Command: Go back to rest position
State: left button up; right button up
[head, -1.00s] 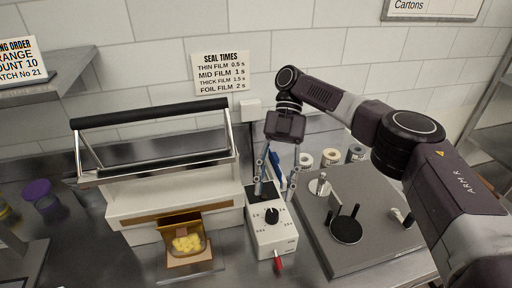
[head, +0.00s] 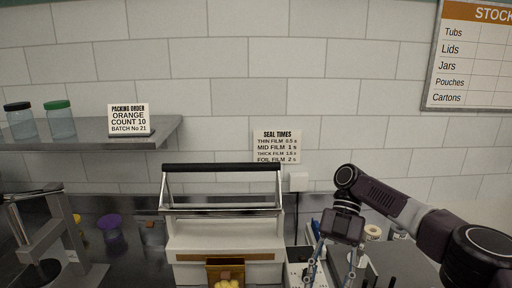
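My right gripper (head: 333,262) hangs from my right arm at the lower right of the head view. Its two thin fingers are spread apart and point down, over the white control box (head: 295,256); I see nothing between them. The lower part of the box is cut off by the picture edge. My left gripper is not in view.
A sealer with a black-handled frame (head: 223,168) stands on the steel counter, with a brown pouch of yellow pieces (head: 226,270) before it. A wall shelf (head: 90,134) holds jars and an order card. A grey machine (head: 385,262) stands behind my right arm.

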jog(key=s+a+f+m+t, duration=0.2)
jog(key=s+a+f+m, duration=0.3)
jog(key=s+a+f, duration=0.5)
jog(key=s+a+f+m+t, duration=0.2)
jog(key=s+a+f+m, duration=0.45)
jog(key=s+f, duration=0.7)
jog(key=s+d+m+t+h, duration=0.1)
jog(key=d+m+t+h, duration=0.5)
jog(key=d+m, duration=1.35)
notch_tip(320, 180, down, 29)
jog(key=s+d+n+y+b, duration=0.2)
jog(key=n, duration=0.1)
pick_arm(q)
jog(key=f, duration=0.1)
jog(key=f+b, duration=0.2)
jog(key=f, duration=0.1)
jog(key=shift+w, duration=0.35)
pick_arm(e)
jog(key=s+d+f+g, duration=0.1)
jog(key=s+d+f, duration=0.2)
jog(key=s+f, duration=1.4)
jog(key=shift+d, duration=0.2)
